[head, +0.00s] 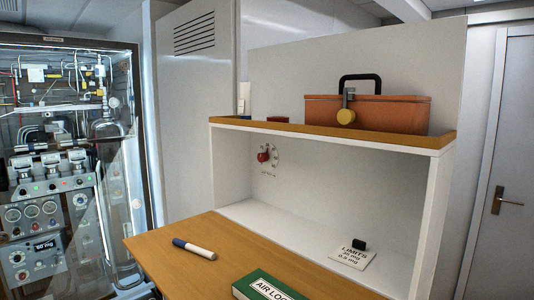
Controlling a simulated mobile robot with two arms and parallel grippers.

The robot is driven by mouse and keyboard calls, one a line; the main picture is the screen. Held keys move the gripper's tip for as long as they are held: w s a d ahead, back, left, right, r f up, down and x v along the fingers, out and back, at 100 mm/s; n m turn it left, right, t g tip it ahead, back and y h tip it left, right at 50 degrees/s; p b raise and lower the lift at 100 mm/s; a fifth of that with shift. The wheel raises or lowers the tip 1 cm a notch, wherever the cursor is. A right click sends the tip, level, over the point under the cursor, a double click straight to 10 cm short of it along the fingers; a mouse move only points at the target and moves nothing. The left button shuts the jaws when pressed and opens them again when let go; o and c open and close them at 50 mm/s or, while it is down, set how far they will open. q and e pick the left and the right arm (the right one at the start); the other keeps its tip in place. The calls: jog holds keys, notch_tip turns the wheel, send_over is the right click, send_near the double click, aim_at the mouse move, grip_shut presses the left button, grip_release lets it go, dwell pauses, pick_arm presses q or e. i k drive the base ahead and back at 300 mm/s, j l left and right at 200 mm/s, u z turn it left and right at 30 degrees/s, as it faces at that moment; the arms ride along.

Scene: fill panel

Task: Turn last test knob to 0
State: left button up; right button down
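A red knob (263,157) sits on the back wall of the white cubby, with dial marks around it. Small lettering lies under it, too small to read. A red knob (22,276) shows low on that panel. I cannot tell which knob is the test knob, nor its setting. Neither of my grippers is in view.
The shelf above holds an orange toolbox (390,113). A door (510,170) stands at the right.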

aim_at(262, 158)
jog(key=j+z, duration=0.35)
jog(key=k+j+z, duration=0.15)
jog(key=j+z, duration=0.15)
jog(key=j, duration=0.2)
jog(key=k+j+z, duration=0.1)
jog(key=j+z, duration=0.25)
jog(key=k+j+z, duration=0.3)
jog(key=i+j, duration=0.1)
